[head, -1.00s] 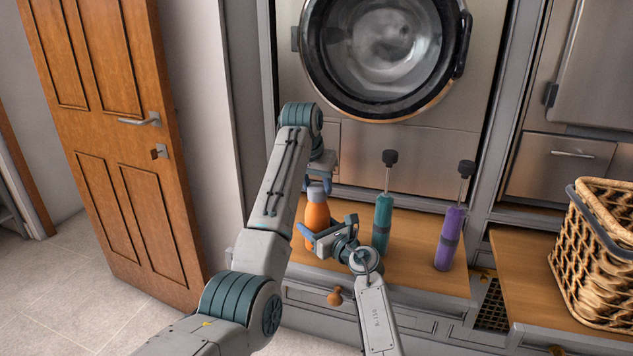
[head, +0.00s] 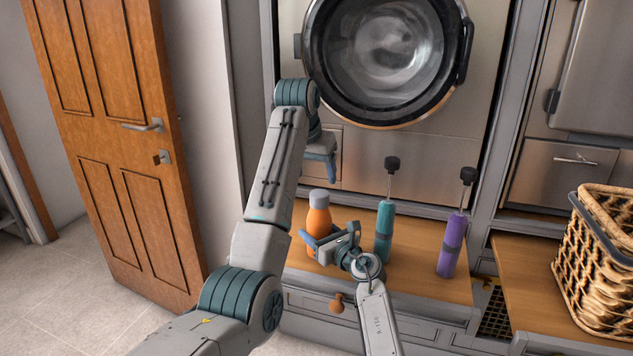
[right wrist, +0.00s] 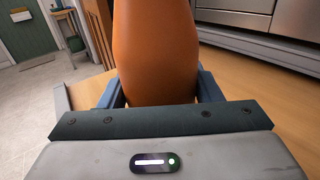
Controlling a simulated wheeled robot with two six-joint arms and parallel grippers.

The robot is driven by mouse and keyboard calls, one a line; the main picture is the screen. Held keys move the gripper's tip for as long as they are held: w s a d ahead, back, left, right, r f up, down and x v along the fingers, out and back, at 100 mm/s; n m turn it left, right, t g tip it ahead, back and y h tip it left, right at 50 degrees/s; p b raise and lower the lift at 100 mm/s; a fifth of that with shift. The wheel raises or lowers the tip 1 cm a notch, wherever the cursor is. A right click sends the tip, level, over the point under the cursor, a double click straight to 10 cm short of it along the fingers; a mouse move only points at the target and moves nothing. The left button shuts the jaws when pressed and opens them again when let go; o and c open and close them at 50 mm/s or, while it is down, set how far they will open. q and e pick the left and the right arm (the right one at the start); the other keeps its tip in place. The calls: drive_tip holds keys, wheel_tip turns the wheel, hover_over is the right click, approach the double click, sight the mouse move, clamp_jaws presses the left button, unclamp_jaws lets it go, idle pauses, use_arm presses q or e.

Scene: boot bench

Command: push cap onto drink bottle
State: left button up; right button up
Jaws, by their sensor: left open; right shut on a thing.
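The orange drink bottle (head: 318,220) stands upright on the wooden bench, and its lower body fills the top of the right wrist view (right wrist: 155,50). The grey cap (head: 318,197) sits on top of the bottle, looking level; I cannot tell how tightly it is seated. My right gripper (head: 315,243) is shut around the bottle's body, one blue finger on each side. My left gripper (head: 324,168) is open and empty, above the cap and apart from it.
A teal pump (head: 384,232) and a purple pump (head: 450,246) stand to the right on the bench (head: 415,270). A wicker basket (head: 600,255) is at the far right. A washing machine (head: 385,55) stands behind, and a wooden door (head: 115,150) is at the left.

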idle(0.3)
drive_tip(key=o, duration=1.5)
drive_tip(key=shift+c, duration=0.2)
drive_tip(key=p+v, duration=0.1)
drive_tip(key=v, duration=0.9)
drive_tip(key=shift+s+d, duration=0.25)
drive_tip(key=shift+s, duration=0.05)
